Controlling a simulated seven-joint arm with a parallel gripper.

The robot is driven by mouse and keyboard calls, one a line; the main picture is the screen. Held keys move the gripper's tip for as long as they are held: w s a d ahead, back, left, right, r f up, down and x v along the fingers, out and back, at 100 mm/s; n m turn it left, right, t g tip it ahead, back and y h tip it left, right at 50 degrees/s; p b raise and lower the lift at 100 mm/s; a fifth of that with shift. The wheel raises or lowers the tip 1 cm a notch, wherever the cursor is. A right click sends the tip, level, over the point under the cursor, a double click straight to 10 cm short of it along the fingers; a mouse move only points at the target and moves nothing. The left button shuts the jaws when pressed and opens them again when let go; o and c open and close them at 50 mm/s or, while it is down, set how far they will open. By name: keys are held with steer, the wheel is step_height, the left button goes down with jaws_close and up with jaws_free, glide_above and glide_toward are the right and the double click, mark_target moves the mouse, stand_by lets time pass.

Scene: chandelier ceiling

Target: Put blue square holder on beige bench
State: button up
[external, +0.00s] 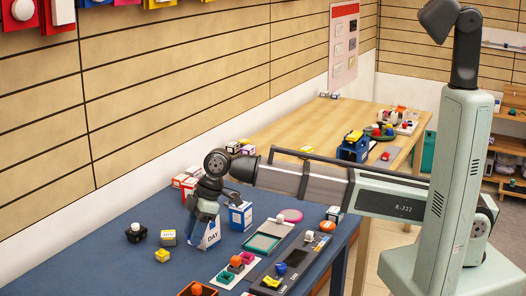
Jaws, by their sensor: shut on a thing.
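My gripper (205,216) points down over the blue bench (105,262) and is shut on a white and blue thing marked "DAY" (209,236). That thing is tilted, and the fingers hide its upper part. I cannot tell whether it touches the blue bench. The beige bench (300,126) stands behind, beyond the far end of the blue bench. A blue square-sided holder (350,153) with a yellow thing on top stands on the beige bench, near its front edge.
A blue and white carton (240,216) stands just right of my gripper. Small boxes (187,183) stand behind it along the wall. A yellow block (162,255), a black-based item (136,233) and trays (263,243) lie around. The beige bench's left middle is mostly clear.

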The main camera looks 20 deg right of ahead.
steer(key=shift+f, duration=4.55)
steer(key=shift+f, duration=0.15)
steer(key=o, duration=1)
steer(key=shift+o, duration=0.2)
steer(key=v, duration=1.2)
steer(key=shift+r, duration=0.25)
steer(key=shift+c, duration=0.4)
